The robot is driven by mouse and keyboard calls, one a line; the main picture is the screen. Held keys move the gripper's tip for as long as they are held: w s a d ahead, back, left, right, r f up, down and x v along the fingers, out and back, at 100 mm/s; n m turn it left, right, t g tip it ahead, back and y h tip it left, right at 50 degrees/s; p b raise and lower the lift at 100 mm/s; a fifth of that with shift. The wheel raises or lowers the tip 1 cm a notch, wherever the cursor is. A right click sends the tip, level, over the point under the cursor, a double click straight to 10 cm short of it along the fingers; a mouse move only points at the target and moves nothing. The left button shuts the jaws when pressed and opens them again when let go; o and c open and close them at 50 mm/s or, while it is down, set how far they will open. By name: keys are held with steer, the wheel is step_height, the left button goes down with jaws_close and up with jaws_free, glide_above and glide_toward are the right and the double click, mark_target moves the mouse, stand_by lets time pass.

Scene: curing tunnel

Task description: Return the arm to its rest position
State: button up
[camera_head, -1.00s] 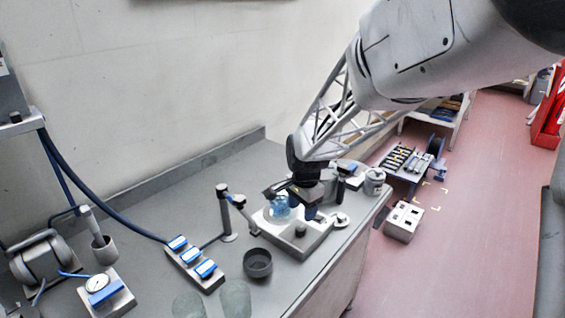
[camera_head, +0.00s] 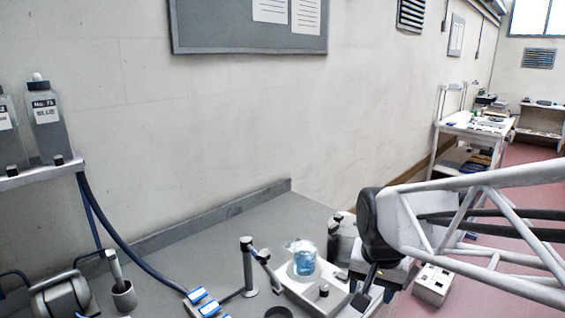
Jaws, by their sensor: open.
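My arm reaches in from the right edge, with a white lattice link and a dark rounded wrist joint. My gripper (camera_head: 366,288) hangs below the wrist at the right of the bench, small, dark and partly hidden. It is open and I see nothing held in it. It is to the right of a clear beaker of blue liquid (camera_head: 304,264), apart from it. The beaker stands on a light block-shaped fixture (camera_head: 325,291).
A shelf (camera_head: 40,174) holds bottles. A white box (camera_head: 433,285) sits on the red floor at right. The wall is behind.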

steer(key=s+d+r+n, duration=0.1)
steer(key=s+n, duration=0.3)
steer(key=s, duration=0.7)
steer(key=shift+s+d+r+t, duration=0.2)
steer(key=shift+d+t, duration=0.1)
steer(key=shift+t, duration=0.1)
